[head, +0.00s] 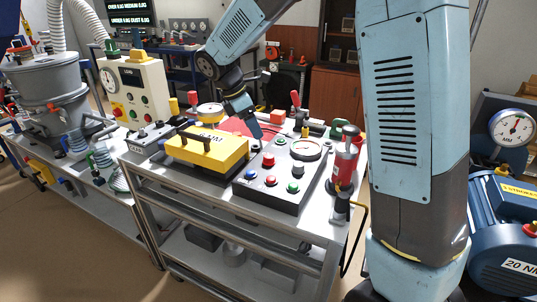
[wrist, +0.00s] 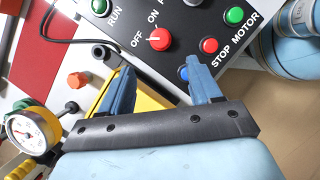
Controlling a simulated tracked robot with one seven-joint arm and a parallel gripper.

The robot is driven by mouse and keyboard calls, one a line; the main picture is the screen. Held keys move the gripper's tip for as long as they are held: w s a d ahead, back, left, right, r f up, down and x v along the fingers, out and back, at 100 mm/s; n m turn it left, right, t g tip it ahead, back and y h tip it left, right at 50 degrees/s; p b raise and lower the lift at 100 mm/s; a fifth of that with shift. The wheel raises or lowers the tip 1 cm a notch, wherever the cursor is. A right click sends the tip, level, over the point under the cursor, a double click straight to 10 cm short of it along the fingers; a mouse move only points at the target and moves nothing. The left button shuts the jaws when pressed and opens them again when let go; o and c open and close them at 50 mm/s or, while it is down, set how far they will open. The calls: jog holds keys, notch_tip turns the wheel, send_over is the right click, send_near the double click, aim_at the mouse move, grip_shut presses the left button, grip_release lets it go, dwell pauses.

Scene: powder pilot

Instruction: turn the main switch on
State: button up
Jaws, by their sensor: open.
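The main switch (wrist: 159,39) is a red round knob on a black control panel, with the labels OFF and ON beside it. Its white mark appears to point toward OFF. In the head view the red knob (head: 268,159) sits on the upper left part of the control box (head: 240,190). My gripper (wrist: 160,69) is open and empty, its two blue fingers apart, with the knob ahead of the gap between them. In the head view my gripper (head: 256,131) is above the far left side of the box, not touching the knob.
Near the knob are a blue button (wrist: 184,73), a red STOP button (wrist: 209,45), a green MOTOR button (wrist: 234,15) and a green RUN button (wrist: 99,5). A yellow case (head: 207,150) stands left of the box. A red cylinder (head: 346,160) stands to the right.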

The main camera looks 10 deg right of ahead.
aim_at(268, 156)
jog(key=x, duration=1.2)
jog(key=shift+c, duration=0.3)
